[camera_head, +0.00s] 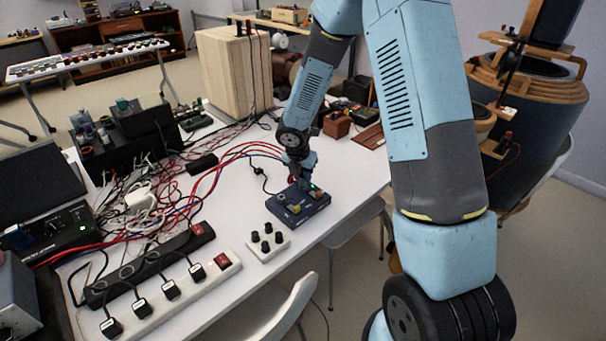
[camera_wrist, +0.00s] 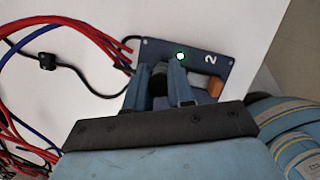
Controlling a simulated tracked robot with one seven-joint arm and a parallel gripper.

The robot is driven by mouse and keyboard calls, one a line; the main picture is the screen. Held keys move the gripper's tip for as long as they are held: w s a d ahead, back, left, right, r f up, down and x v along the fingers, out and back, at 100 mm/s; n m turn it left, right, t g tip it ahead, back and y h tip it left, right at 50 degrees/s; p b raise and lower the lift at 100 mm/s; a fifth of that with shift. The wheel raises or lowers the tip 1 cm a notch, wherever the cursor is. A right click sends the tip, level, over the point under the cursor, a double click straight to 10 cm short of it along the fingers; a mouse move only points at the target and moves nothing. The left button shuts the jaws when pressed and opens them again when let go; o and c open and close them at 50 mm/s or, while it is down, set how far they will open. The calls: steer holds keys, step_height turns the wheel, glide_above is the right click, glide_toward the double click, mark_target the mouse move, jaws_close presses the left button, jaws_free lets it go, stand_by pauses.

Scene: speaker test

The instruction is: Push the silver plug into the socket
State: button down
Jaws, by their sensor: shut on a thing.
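A dark blue box (camera_head: 318,209) with a green light and dull yellow parts on top lies near the right edge of the white table. In the wrist view the box (camera_wrist: 222,64) shows a white 2, a lit green-white lamp and an orange-brown block.
A small white box with black knobs (camera_head: 264,243) stands in front of the blue box. A white power strip (camera_head: 150,322) with black plugs lies front left. Red and blue cables (camera_head: 225,158) run across to the blue box's left. A wooden box (camera_head: 225,70) stands behind.

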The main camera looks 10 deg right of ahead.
steer(key=shift+f, duration=0.15)
steer(key=c, duration=0.9)
jaws_free()
steer(key=shift+r, duration=3.8)
